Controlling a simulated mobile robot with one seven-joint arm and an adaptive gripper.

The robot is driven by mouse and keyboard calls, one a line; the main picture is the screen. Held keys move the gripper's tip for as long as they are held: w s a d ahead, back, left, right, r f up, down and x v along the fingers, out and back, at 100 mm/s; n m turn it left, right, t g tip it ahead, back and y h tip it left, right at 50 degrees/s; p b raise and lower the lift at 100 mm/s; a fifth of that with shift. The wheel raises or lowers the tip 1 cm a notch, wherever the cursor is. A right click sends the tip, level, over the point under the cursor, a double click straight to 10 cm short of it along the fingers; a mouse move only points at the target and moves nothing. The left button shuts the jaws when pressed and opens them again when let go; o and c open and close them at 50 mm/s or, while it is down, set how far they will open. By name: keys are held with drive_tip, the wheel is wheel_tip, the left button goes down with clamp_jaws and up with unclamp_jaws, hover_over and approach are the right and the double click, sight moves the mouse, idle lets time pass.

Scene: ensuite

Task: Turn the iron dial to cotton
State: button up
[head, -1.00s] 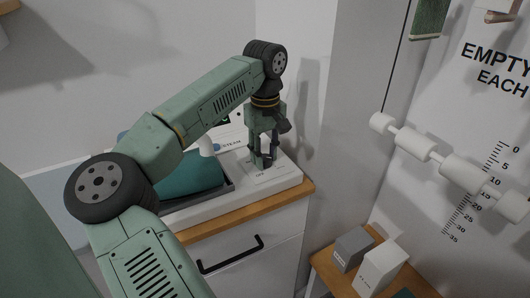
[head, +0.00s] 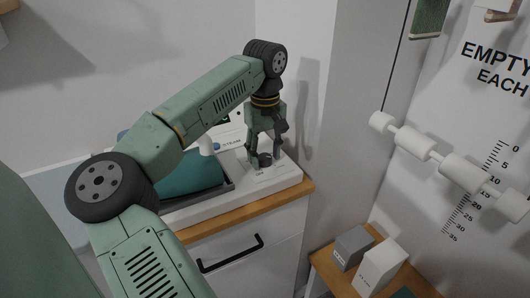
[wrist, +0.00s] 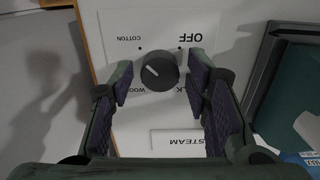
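The iron dial (wrist: 160,72) is a round dark knob on a white panel (wrist: 215,22), below my gripper. A short pale mark on it points to the upper left in the wrist view, roughly toward the dot by the COTTON label (wrist: 129,38). The OFF label (wrist: 190,37) is at the upper right; WOOL and a label ending in K are partly hidden below the dial. My gripper (wrist: 160,76) is open, one finger on each side of the dial with a visible gap to both. The head view shows the dial (head: 265,160) between the fingers (head: 264,158).
A STEAM label (wrist: 184,141) lies near the dial. A teal object (head: 190,175) sits in a grey tray (head: 205,198) to the left. The wooden-topped cabinet (head: 250,210) ends near a wall on the right. A low shelf holds boxes (head: 380,267).

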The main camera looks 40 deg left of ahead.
sight(265, 156)
drive_tip(key=shift+o, duration=0.3)
wheel_tip(265, 156, up, 12)
idle(0.5)
idle(0.3)
